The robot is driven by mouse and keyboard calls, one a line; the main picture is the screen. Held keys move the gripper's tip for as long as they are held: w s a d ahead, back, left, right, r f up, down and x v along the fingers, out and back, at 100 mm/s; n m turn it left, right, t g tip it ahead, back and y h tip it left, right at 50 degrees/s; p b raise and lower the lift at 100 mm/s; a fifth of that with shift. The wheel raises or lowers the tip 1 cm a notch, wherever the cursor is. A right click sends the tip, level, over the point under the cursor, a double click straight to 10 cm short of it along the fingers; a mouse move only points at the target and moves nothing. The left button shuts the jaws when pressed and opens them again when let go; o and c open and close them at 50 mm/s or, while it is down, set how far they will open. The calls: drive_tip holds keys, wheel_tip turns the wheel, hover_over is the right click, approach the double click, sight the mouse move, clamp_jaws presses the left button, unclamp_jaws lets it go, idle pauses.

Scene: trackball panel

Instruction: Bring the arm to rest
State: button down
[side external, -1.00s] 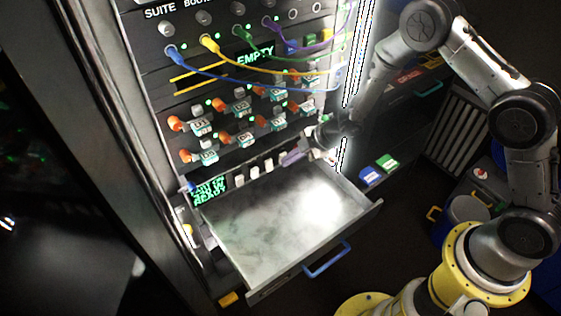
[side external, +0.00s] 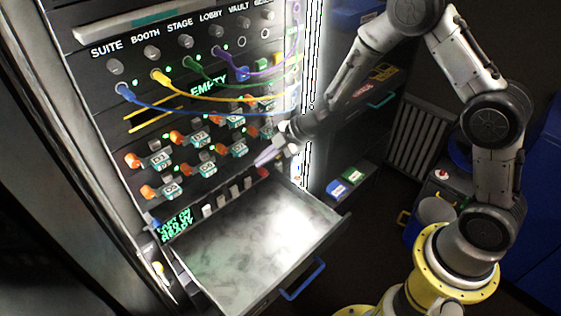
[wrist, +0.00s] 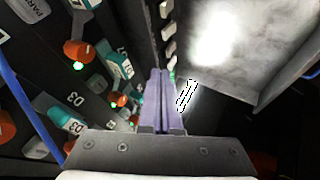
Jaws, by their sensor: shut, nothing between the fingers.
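My gripper (side external: 263,159) is in front of the panel, just above the back right of the open drawer (side external: 255,245). Its two pale purple fingers are pressed together and hold nothing. In the wrist view the shut gripper (wrist: 160,72) points along the row of pale switches, with the drawer (wrist: 278,82) to the right. The fingers look clear of the panel (side external: 130,125), though the exact gap is hard to judge. My arm reaches in from the right, bent at the elbow.
Blue (side external: 170,98), yellow (side external: 200,85), green and purple cables hang across the panel above my gripper. Orange-knobbed modules (side external: 160,160) stick out below them. The drawer's blue handle (side external: 303,279) juts out in front.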

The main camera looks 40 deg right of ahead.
wheel_tip(320, 180, up, 10)
drive_tip(key=w+r+t, duration=0.1)
drive_tip(key=t, duration=0.1)
drive_tip(key=s+d+r+m+t+h, duration=0.25)
drive_tip(key=s+d+r+m, duration=0.2)
drive_tip(key=r, duration=0.45)
drive_tip(key=s+d+r+m+t+h, duration=0.1)
drive_tip(key=s+d+r+m+h, duration=0.3)
drive_tip(key=r, duration=0.5)
drive_tip(key=s+d+m+g, duration=0.1)
drive_tip(key=s+d+m, duration=0.25)
drive_tip(key=s, duration=0.95)
drive_tip(key=s+a+f+m+g, duration=0.2)
drive_tip(key=s+f, duration=0.1)
drive_tip(key=s, duration=0.3)
drive_tip(key=s+a+f+m+g+y, duration=0.1)
drive_tip(key=s+f+m+g, duration=0.1)
drive_tip(key=s, duration=0.4)
wheel_tip(320, 180, down, 2)
drive_tip(key=shift+a+f+m+g, duration=0.25)
drive_tip(key=shift+a+m+g, duration=0.15)
drive_tip(key=shift+g, duration=0.35)
drive_tip(key=shift+w+y, duration=0.15)
drive_tip(key=shift+y, duration=0.1)
